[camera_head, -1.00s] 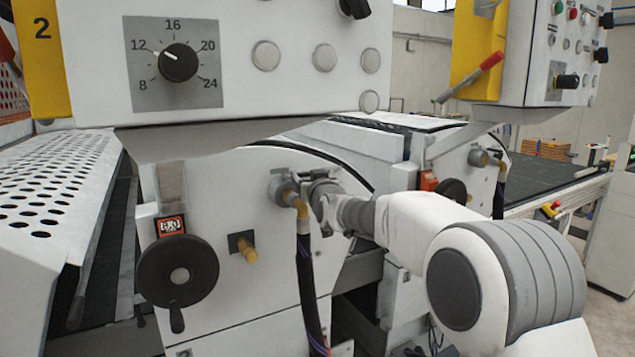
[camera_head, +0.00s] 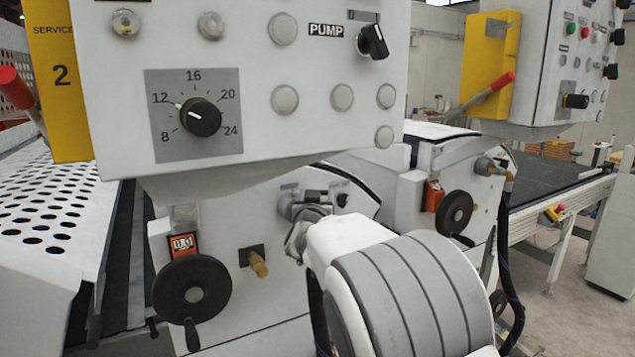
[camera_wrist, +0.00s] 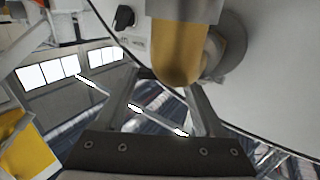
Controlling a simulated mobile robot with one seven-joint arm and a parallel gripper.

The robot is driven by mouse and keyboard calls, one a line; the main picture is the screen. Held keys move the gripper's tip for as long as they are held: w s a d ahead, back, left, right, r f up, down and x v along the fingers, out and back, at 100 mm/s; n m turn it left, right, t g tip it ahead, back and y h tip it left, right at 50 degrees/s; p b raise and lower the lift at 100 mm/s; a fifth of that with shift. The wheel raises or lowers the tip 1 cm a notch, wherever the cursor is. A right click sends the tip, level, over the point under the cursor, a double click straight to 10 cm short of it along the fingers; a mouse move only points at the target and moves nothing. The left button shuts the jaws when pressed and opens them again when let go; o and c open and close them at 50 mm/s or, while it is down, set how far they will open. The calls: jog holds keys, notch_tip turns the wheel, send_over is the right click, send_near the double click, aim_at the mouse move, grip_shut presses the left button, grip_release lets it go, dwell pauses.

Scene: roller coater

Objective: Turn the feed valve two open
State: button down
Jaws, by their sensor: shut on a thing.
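The feed valve (camera_head: 287,207) is a grey metal fitting on the white front of the near machine unit, under the panel marked 2. My gripper (camera_head: 312,214) is at this valve, partly hidden behind my white and grey wrist. In the wrist view, a yellow-brass piece of the valve (camera_wrist: 180,50) stands in front of the jaws, and my gripper's fingers (camera_wrist: 168,82) reach up to it. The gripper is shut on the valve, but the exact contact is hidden. I cannot tell the valve's angle.
A black handwheel (camera_head: 192,294) and a small brass knob (camera_head: 259,263) sit left of the valve. The control panel (camera_head: 240,130) overhangs it closely. A second unit with another handwheel (camera_head: 455,213) stands to the right. Open floor (camera_head: 565,300) shows at the far right.

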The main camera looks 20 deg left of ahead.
jog(key=shift+s+m+h+p, duration=0.3)
jog(key=shift+m+h+p, duration=0.45)
jog(key=shift+p, duration=0.65)
grip_release()
jog(key=shift+s, duration=0.15)
jog(key=b+v, duration=0.3)
jog(key=v, duration=1.4)
jog(key=shift+f+b, duration=0.25)
jog(key=shift+b, duration=0.15)
jog(key=shift+s+a, duration=0.1)
